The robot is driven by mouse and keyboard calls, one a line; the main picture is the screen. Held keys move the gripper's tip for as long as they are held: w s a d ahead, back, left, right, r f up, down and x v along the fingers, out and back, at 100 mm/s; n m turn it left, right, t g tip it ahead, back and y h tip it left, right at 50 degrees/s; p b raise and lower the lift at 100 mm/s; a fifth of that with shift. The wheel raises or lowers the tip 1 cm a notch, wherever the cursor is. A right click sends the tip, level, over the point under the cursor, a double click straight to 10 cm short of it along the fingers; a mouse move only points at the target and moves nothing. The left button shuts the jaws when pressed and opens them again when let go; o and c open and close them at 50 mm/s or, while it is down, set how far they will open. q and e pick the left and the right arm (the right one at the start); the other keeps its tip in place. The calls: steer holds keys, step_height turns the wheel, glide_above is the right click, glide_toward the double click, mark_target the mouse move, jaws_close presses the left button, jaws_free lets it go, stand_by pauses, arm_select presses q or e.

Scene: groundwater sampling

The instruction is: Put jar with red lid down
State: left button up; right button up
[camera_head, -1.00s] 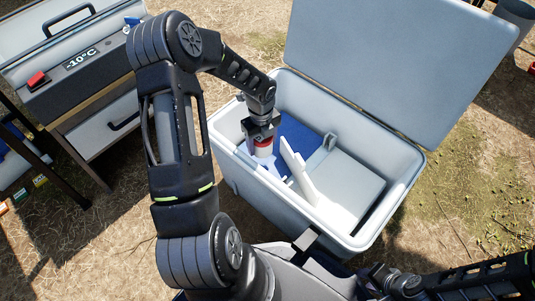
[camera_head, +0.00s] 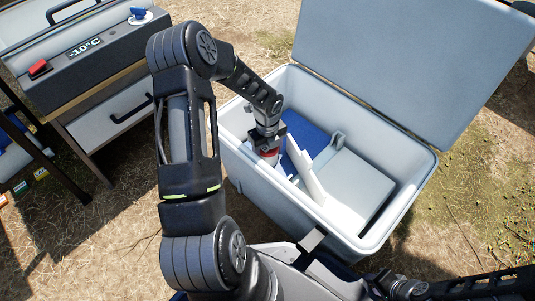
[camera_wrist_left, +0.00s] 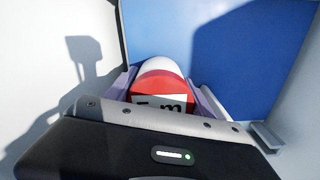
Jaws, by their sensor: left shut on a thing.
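The jar with the red lid (camera_head: 269,157) is inside the open cooler (camera_head: 228,148), in its left part near a blue panel (camera_head: 306,140). In the left wrist view the jar's red lid (camera_wrist_left: 163,86) and white top show between the fingers, with a label bearing dark letters. My left gripper (camera_head: 268,150) points down into the cooler and is shut on the jar. The jar's lower part is hidden, so I cannot tell whether it touches the cooler floor. My right arm shows at the lower right, but its gripper is out of view.
A white divider (camera_head: 306,172) stands upright right of the jar, with a pale block (camera_head: 352,188) beyond it. The cooler's lid (camera_head: 395,65) is open at the back. A freezer unit (camera_head: 88,62) reading -10°C stands at the upper left.

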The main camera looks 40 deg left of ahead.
arm_select(q)
steer(key=o, duration=1.7)
steer(key=shift+f, duration=0.1)
step_height(320, 180, up, 12)
steer(key=p, duration=0.6)
